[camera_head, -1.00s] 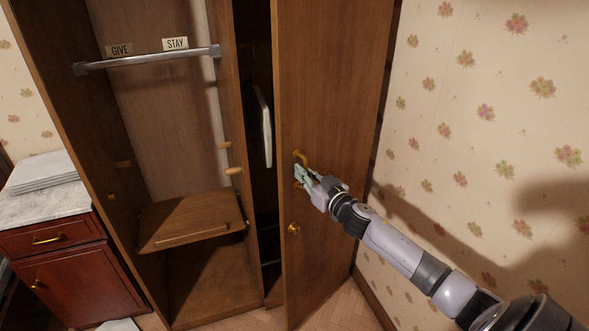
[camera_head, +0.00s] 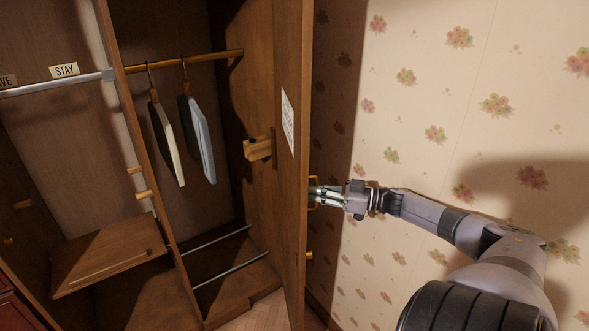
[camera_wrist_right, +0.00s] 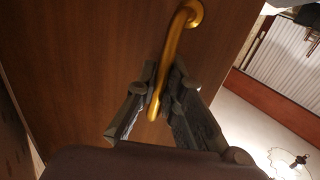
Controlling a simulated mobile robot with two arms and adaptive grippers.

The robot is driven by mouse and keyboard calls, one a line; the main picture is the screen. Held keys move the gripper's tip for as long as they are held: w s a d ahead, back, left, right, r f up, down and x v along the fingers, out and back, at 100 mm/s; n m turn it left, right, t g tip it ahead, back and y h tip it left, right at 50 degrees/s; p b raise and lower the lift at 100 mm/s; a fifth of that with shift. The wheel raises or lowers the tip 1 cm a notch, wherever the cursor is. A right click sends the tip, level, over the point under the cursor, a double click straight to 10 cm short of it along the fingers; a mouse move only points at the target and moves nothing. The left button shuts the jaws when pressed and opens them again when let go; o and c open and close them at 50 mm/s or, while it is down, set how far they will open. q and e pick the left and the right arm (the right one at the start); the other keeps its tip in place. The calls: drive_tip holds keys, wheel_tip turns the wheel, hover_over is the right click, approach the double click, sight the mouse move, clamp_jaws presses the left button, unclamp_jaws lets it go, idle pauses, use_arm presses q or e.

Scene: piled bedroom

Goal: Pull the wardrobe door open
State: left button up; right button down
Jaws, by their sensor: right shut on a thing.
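The wardrobe door (camera_head: 297,215) stands swung wide open and is seen nearly edge-on in the head view. A brass handle (camera_head: 313,183) is on its outer face. My right gripper (camera_head: 318,194) is at this handle on the door's right side. In the right wrist view the gripper (camera_wrist_right: 158,95) is shut on the curved brass handle (camera_wrist_right: 172,55), its fingers on either side of the bar. The wardrobe's right compartment (camera_head: 200,105) is exposed. My left gripper is not in view.
Two items on hangers (camera_head: 198,135) hang from a wooden rod (camera_head: 190,60). A small wooden holder (camera_head: 258,150) and a paper sheet (camera_head: 287,122) are on the door's inner side. A brass knob (camera_head: 309,256) sits below the handle. The flowered wall (camera_head: 450,90) is close on the right.

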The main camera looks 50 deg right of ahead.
drive_tip(key=shift+s+d, duration=0.4)
drive_tip(key=shift+d, duration=0.2)
drive_tip(key=shift+s+d, duration=0.35)
drive_tip(key=shift+d, duration=0.2)
drive_tip(key=shift+f, duration=0.1)
drive_tip(key=c, duration=2)
unclamp_jaws()
